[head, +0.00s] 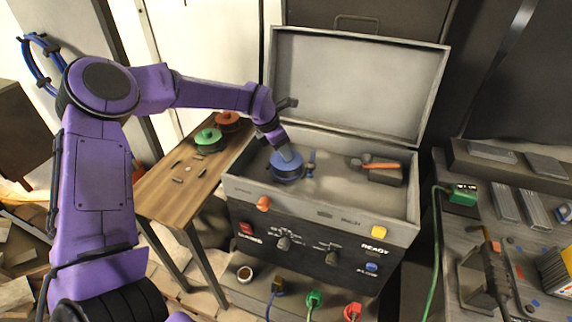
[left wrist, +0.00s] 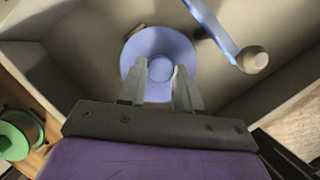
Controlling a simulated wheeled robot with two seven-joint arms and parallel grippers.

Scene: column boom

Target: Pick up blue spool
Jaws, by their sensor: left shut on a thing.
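The blue spool (head: 285,167) sits inside the open grey case, near its left end. In the left wrist view the spool (left wrist: 158,50) shows its round flange and centre hub. My left gripper (head: 290,152) reaches down into the case from above. Its two fingers (left wrist: 161,88) are shut on the spool's hub, one on each side. The gripper hides part of the spool in the head view. My right gripper is in neither view.
An orange-handled tool (head: 380,165) lies in the case's right part. The case's raised lid (head: 355,85) stands behind. A bench with tools is at the right.

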